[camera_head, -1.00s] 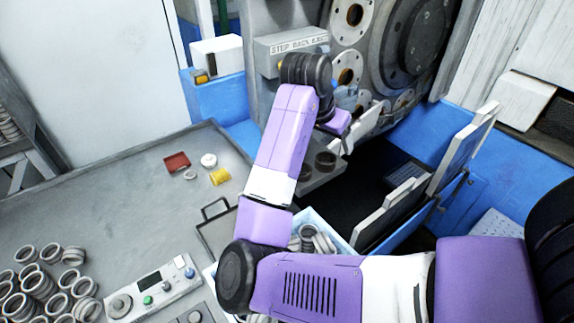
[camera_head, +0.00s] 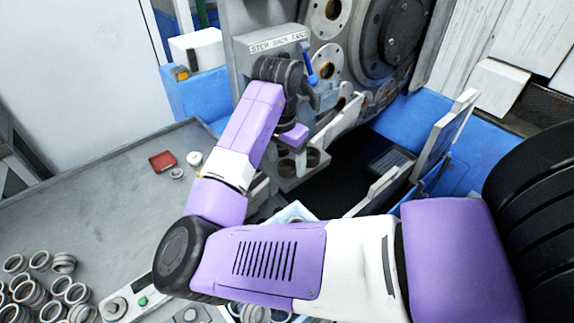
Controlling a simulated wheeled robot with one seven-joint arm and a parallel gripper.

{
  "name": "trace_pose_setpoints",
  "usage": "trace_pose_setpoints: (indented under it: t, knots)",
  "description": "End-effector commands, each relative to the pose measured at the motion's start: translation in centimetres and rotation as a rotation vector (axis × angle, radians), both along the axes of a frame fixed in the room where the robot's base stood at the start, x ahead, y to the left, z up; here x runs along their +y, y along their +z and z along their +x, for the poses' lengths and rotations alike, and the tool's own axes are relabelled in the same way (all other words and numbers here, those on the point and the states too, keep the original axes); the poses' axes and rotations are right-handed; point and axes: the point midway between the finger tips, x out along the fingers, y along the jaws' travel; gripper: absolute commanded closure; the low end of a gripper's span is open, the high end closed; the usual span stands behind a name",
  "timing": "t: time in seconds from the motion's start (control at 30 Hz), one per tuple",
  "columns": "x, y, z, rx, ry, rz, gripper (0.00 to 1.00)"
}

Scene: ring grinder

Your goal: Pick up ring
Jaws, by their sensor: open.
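Two dark brown rings lie on a small grey ledge in front of the grinding machine: one ring (camera_head: 313,157) at the right and one ring (camera_head: 285,168) at the left. My gripper (camera_head: 292,163) points down over the ledge, close to the left ring and just left of the right one. Its pale fingers are apart and partly cover the left ring. I cannot tell whether they touch it. Many grey rings (camera_head: 48,290) lie in a heap on the table at the lower left.
The grinding machine (camera_head: 340,50) with its round plates stands behind the ledge. Raised pale panels (camera_head: 445,140) stand to the right. A control box (camera_head: 140,297) and a red tray (camera_head: 162,161) are on the grey table (camera_head: 90,215), whose middle is clear. My arm hides part of a pale-blue bin (camera_head: 296,212).

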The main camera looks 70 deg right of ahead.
Motion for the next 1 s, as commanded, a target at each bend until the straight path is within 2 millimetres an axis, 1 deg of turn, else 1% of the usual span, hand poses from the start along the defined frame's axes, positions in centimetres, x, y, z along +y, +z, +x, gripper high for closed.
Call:
trace_pose_setpoints:
  t: [0.03,0.13,0.33,0.37,0.4,0.67,0.7,0.73,1.0]
  knots:
    - [0.01,-0.47,-0.01,0.001,0.001,0.002,0.28]
    - [-0.09,-1.05,0.01,-0.001,0.001,0.0,0.28]
    - [-0.12,-1.18,-0.01,-0.001,0.0,0.0,0.28]
    - [-0.12,-1.18,-0.01,-0.001,0.0,0.0,0.3]
    - [-0.12,-1.18,-0.01,-0.001,0.0,0.0,0.37]
    - [-0.14,-1.16,-0.03,-0.001,0.0,0.0,0.89]
    - [-0.14,-1.15,-0.03,-0.001,0.0,0.0,0.96]
    - [-0.14,-1.14,-0.02,-0.001,0.0,0.0,0.99]
    - [-0.15,-1.0,-0.01,-0.002,0.0,0.0,0.99]
